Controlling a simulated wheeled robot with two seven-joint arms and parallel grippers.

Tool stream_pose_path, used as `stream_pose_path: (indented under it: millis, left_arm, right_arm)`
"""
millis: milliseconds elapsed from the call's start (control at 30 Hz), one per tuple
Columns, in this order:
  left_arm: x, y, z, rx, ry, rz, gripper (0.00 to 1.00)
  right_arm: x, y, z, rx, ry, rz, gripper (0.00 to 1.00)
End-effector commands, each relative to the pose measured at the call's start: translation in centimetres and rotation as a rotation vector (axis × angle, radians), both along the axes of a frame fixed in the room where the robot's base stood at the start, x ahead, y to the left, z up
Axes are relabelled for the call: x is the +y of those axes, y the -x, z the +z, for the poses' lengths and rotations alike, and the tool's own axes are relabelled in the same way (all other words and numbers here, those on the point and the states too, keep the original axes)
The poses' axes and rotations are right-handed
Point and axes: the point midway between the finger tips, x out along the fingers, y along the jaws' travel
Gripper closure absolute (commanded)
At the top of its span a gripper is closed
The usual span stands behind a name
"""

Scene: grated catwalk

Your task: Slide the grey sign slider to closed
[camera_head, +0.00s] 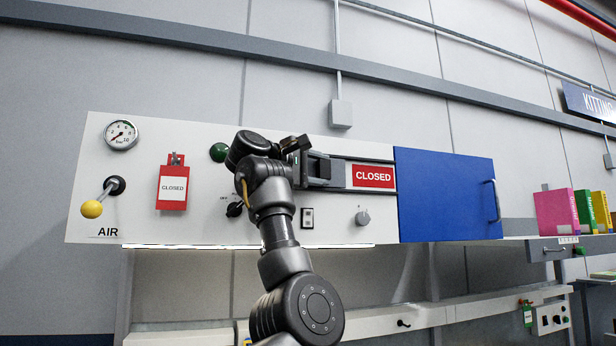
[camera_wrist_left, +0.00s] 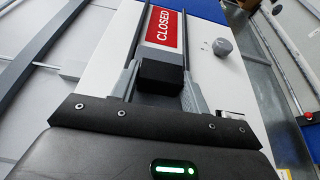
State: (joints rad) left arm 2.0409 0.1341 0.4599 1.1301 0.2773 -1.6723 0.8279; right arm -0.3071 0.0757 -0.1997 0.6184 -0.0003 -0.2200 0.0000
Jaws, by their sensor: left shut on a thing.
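The sign slider (camera_head: 319,168) is a dark grey block in a horizontal track on the white panel. A red CLOSED sign (camera_head: 373,176) shows in the track to its right. In the left wrist view the slider's block (camera_wrist_left: 160,74) sits between the fingers, and the red sign (camera_wrist_left: 166,29) lies just beyond it. My left gripper (camera_head: 312,168) is shut on the slider; my wrist hides the track's left part. My right gripper is not in view.
A blue panel (camera_head: 447,196) with a handle adjoins the track's right end. A round knob (camera_head: 362,218) sits below the track. To the left are a red CLOSED tag (camera_head: 173,187), a yellow-knobbed AIR lever (camera_head: 93,209) and a gauge (camera_head: 121,135).

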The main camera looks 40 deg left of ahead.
Motion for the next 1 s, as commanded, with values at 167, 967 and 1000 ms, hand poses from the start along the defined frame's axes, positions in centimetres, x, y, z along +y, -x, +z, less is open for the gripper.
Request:
stream_pose_path:
  millis: [167,967,1000]
  left_arm:
    - [-0.3,-0.1,-0.1,0.005,0.000,-0.010,0.96]
    - [0.2,1.2,-0.3,0.001,-0.001,-0.003,0.33]
    - [0.3,1.8,-0.4,0.000,-0.001,-0.003,0.33]
  right_arm:
    - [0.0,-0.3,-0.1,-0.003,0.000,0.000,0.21]
    - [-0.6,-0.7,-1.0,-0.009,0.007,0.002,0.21]
    - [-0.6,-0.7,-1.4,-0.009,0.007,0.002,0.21]
